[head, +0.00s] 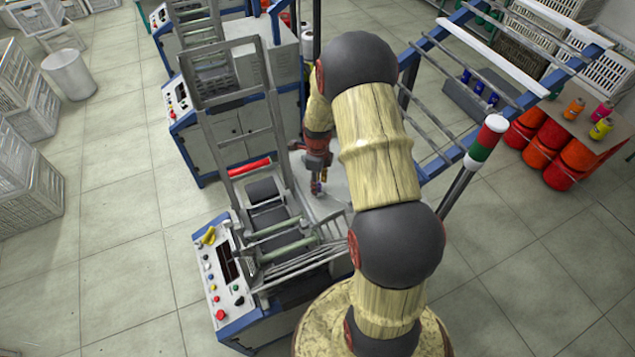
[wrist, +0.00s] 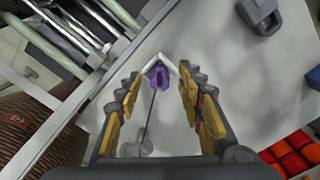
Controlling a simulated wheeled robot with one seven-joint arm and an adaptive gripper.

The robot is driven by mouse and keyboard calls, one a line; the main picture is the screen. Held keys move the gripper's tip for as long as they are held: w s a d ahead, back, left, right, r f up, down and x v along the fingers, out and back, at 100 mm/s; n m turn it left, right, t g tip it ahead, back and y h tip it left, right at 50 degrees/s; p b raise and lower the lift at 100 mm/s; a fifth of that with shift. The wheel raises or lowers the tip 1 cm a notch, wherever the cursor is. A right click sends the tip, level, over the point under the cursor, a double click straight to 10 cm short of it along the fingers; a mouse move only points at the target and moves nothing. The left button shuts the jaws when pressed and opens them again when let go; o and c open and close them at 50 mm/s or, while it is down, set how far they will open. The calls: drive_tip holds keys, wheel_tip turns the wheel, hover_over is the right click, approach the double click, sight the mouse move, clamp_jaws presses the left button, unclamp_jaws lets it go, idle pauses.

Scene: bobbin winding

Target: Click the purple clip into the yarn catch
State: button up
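The purple clip (wrist: 159,77) is in the wrist view, ahead of and between the fingertips of my gripper (wrist: 161,84). The fingers stand apart, with a gap visible on both sides of the clip. A pale V-shaped piece (wrist: 187,80) surrounds the clip's far side; I cannot tell whether it is the yarn catch. A thin dark line runs from the clip back toward my palm. In the head view my gripper (head: 318,178) points down over the pale machine top, and a small purple spot shows at its tips. Whether the clip touches anything is unclear.
A grey block-like part (wrist: 262,14) stands on the pale surface (wrist: 245,75) beyond my right finger. Metal bars (wrist: 85,20) and a brown wound roll (wrist: 35,130) lie left. The control panel (head: 222,270) and a striped signal post (head: 485,143) flank my arm.

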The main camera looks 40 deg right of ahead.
wheel_tip(320, 180, up, 12)
idle(0.7)
drive_tip(key=s+a+r+n+t+b, duration=0.2)
drive_tip(key=s+a+n+b, duration=0.8)
drive_tip(key=a+n, duration=0.2)
drive_tip(key=s+a+r+n+t+b, duration=0.3)
drive_tip(key=s+a+n+b, duration=0.7)
drive_tip(key=n, duration=0.7)
drive_tip(key=shift+a+n+t, duration=0.3)
drive_tip(key=shift+a, duration=0.6)
